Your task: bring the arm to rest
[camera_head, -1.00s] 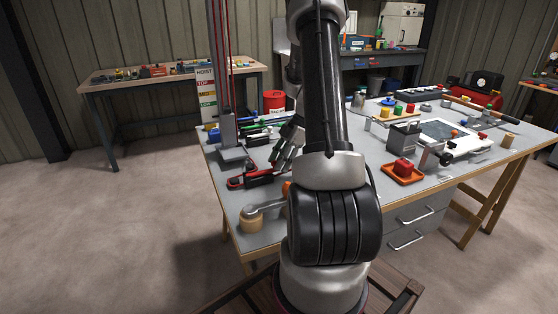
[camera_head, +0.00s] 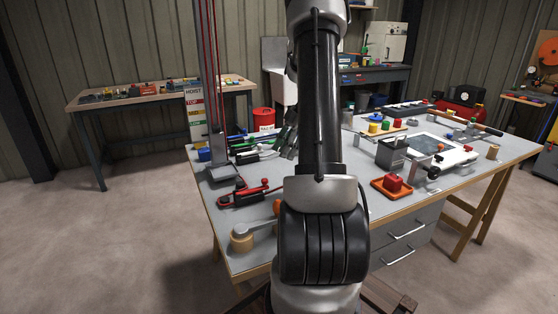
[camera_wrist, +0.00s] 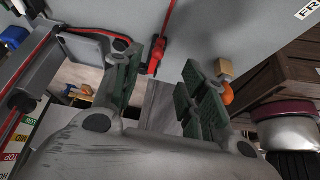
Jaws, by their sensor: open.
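My arm rises in the middle of the head view, over the near side of the grey workbench (camera_head: 400,205). My gripper (camera_wrist: 165,85) shows in the wrist view with its two green-padded fingers apart and nothing between them. In the head view the gripper is mostly hidden behind my arm, with a part of it showing just left of the arm above the bench.
A hoist post (camera_head: 218,150) with red cords stands at the bench's left edge. An orange tray (camera_head: 392,187) with a red block sits to the right. Open floor lies left.

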